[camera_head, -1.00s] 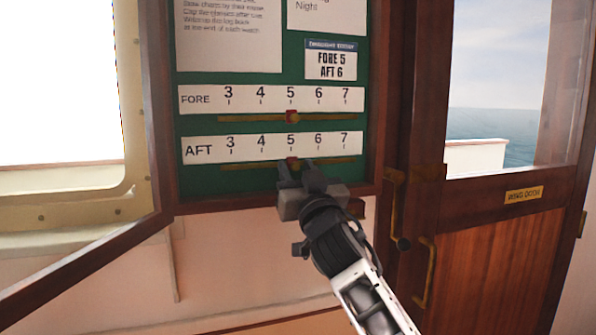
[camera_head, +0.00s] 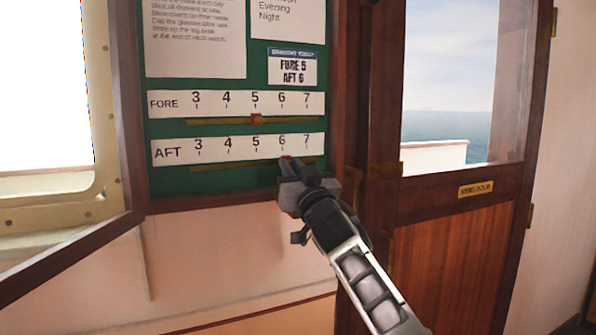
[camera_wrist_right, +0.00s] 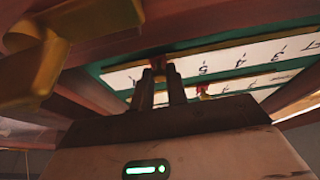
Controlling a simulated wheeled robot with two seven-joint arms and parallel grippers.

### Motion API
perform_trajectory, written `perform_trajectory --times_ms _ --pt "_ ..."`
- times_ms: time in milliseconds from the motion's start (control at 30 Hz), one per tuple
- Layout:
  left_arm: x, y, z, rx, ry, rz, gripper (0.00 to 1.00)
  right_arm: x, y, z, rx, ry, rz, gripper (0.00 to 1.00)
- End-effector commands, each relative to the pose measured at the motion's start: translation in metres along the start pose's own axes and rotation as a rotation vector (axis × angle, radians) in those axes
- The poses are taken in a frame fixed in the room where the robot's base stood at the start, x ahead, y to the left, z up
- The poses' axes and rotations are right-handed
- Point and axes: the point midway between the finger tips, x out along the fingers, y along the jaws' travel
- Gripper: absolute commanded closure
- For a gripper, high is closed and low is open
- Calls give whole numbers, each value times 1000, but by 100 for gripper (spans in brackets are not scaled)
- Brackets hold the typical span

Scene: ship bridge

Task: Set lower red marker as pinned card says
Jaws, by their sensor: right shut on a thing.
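The pinned card (camera_head: 293,68) on the green board reads FORE 5, AFT 6. The lower red marker (camera_head: 286,158) sits on the brass rail below the AFT scale (camera_head: 238,148), close to the 6 mark. It is mostly hidden by my right gripper (camera_head: 289,167), which is shut on it from below. In the right wrist view, the two dark fingers (camera_wrist_right: 162,80) close around the marker at the rail. The upper red marker (camera_head: 257,119) stands at 5 on the FORE scale (camera_head: 236,104). My left gripper is not in view.
The board sits in a wooden case with its door (camera_head: 70,255) swung open to the left. A wooden wing door (camera_head: 455,225) with brass handles stands close to the right of my right arm. Pale wall lies below the case.

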Motion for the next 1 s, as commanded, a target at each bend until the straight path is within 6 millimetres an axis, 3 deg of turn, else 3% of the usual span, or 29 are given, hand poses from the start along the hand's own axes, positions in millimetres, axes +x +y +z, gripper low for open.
perform_trajectory --times_ms 233,267,300,333,733,1000 --pt "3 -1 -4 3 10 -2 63 0 -3 2 4 -3 -4 100" --pt "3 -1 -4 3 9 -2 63 0 -3 2 3 -3 -4 77" --pt "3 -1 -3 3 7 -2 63 0 -3 2 3 -3 -4 66" --pt "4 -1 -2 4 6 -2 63 0 -3 2 3 -3 -3 63" --pt "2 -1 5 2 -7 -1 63 -7 0 2 1 -2 1 63" --pt "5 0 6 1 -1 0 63 -46 0 4 1 -2 -1 63"
